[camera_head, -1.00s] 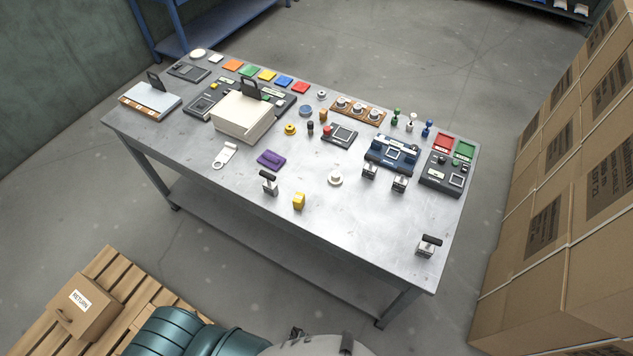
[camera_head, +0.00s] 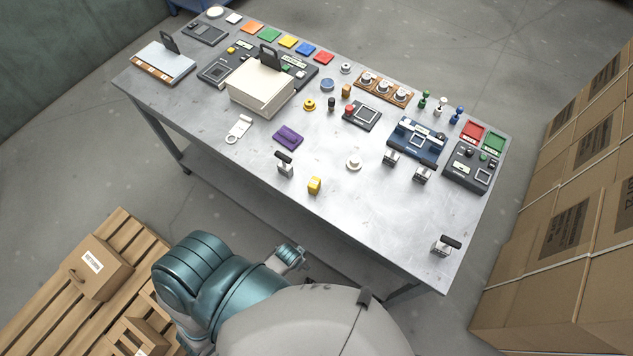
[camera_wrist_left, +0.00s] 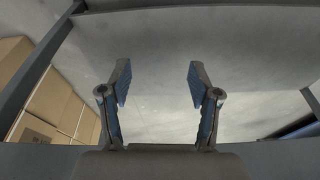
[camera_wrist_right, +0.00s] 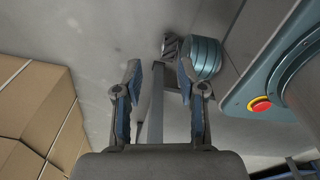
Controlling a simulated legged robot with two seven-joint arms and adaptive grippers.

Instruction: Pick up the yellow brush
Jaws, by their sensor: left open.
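A small upright yellow block-like piece (camera_head: 314,185) stands near the front edge of the metal table; it may be the yellow brush, but bristles cannot be made out. A round yellow piece (camera_head: 309,105) lies farther back. My left gripper (camera_wrist_left: 158,82) is open and empty in the left wrist view, with a grey surface beyond its fingers. My right gripper (camera_wrist_right: 159,82) is open and empty in the right wrist view, with the floor behind it. Neither wrist view shows the yellow piece. In the head view, part of my arm shows below the table's front edge.
Beside the yellow piece stands a black-handled metal stamp (camera_head: 285,168), with a purple cloth-like item (camera_head: 288,137) behind it. A white round piece (camera_head: 353,163) lies to the right. The table's front right area (camera_head: 385,215) is mostly clear. Stacked cartons (camera_head: 570,230) stand on the right.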

